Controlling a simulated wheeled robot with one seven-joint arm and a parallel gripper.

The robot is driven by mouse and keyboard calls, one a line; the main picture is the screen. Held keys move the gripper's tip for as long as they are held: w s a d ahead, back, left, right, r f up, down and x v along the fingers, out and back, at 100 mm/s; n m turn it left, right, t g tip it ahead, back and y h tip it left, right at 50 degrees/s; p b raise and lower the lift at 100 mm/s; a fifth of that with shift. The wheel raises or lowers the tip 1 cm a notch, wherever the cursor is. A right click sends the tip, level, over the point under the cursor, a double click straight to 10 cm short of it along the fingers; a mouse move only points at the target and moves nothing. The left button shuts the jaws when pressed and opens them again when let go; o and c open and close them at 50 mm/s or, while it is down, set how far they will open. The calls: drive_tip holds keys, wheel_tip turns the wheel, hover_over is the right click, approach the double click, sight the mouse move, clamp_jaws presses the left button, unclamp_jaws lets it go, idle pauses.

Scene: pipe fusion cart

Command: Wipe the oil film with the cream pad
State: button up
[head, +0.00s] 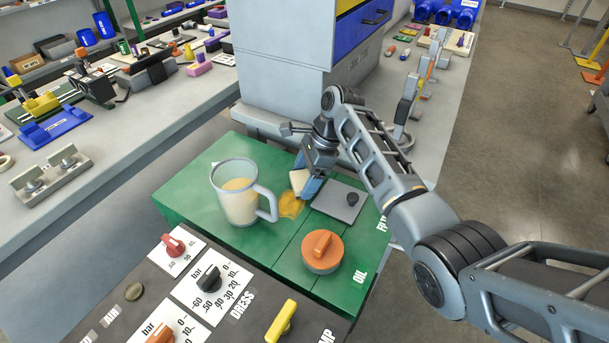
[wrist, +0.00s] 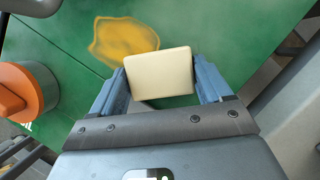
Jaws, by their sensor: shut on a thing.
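The oil film (head: 291,205) is a yellow-orange patch on the green top (head: 185,190) of the cart. It also shows in the wrist view (wrist: 122,38), just beyond the pad and a little left. My gripper (head: 306,184) is shut on the cream pad (wrist: 160,73), which sits between its two blue-grey fingers. In the head view the pad (head: 298,181) is at the far edge of the film. I cannot tell whether the pad touches the surface.
A clear mug (head: 238,205) with cream-coloured contents stands left of the film. An orange cap (head: 322,252) is nearer. A panel with knobs (head: 210,279) fills the front. Bare green surface lies left of the mug.

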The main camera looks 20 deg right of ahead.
sight(295, 188)
drive_tip(key=shift+s+a+r+p, duration=0.25)
drive_tip(key=shift+a+p, duration=0.2)
drive_tip(key=shift+p, duration=0.25)
drive_tip(key=a+p, duration=0.1)
drive_tip(key=s+p, duration=0.1)
drive_tip(key=shift+s+a+p, duration=0.2)
drive_tip(key=shift+a+p, duration=0.15)
drive_tip(key=shift+a, duration=0.05)
drive_tip(key=shift+s+a+f, duration=0.2)
drive_tip(key=shift+a, duration=0.1)
drive_tip(key=shift+s+a+p, duration=0.55)
drive_tip(key=shift+a, duration=0.2)
drive_tip(key=shift+s+a+f, duration=0.2)
drive_tip(key=shift+s+a, duration=0.55)
drive_tip(key=shift+a, duration=0.2)
drive_tip(key=shift+s+a, duration=0.9)
drive_tip(key=shift+a, duration=0.3)
drive_tip(key=shift+a+r, duration=0.1)
drive_tip(key=shift+r, duration=0.1)
